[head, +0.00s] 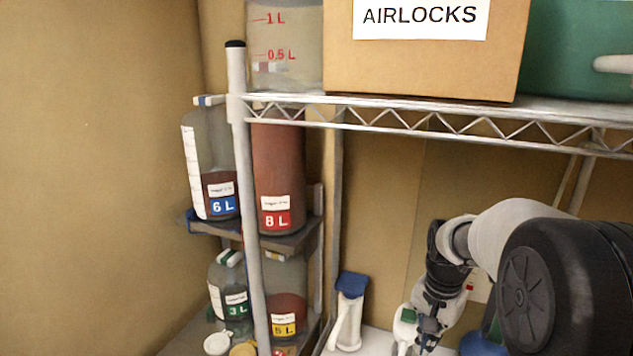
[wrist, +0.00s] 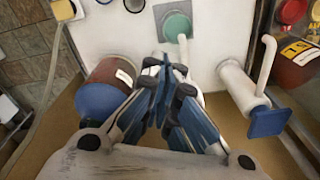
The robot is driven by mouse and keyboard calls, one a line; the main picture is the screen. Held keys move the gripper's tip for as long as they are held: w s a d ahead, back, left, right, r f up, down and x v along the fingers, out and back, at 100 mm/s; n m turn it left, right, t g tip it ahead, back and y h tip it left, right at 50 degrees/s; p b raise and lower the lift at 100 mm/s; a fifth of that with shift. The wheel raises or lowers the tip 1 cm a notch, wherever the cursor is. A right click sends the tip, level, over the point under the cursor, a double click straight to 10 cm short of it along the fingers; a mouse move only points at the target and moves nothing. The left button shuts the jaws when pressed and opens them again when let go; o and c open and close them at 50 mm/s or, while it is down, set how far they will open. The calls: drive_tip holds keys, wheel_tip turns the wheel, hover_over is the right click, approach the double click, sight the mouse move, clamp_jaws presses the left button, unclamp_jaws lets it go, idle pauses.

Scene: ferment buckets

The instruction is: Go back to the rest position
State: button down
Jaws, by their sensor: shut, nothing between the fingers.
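My gripper (wrist: 165,65) points down over the white work surface (wrist: 215,30) in the wrist view. Its blue-padded fingers meet at the tips with nothing between them. In the head view my gripper (head: 425,335) is low at the right, partly cut off by the frame's bottom edge. A green round piece (wrist: 177,26) sits on a grey square just beyond.
A white jug with a blue lid (head: 348,312) stands left of my gripper. A blue-capped reddish bottle (wrist: 112,78) is close by in the wrist view. Labelled buckets such as the 8 L one (head: 278,170) fill the left rack. A wire shelf (head: 420,118) with an AIRLOCKS box (head: 425,65) hangs above.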

drive_tip(key=s+a+n+t+b, duration=0.1)
drive_tip(key=s+a+n+b, duration=0.15)
drive_tip(key=s, duration=0.35)
drive_tip(key=s+a+r+n+t+b, duration=0.1)
drive_tip(key=s+a+n+b, duration=0.1)
drive_tip(key=s+b, duration=0.3)
drive_tip(key=s+a+n+t+b, duration=0.1)
drive_tip(key=s+a+n+b, duration=0.15)
drive_tip(key=s, duration=0.45)
drive_tip(key=s+a+f+n+b, duration=0.1)
drive_tip(key=s+f, duration=0.1)
drive_tip(key=s, duration=0.2)
drive_tip(key=s+f+n+t+b, duration=0.1)
drive_tip(key=s+f+b, duration=0.1)
drive_tip(key=s, duration=0.2)
drive_tip(key=shift+s+a+f, duration=0.35)
drive_tip(key=shift+s, duration=0.05)
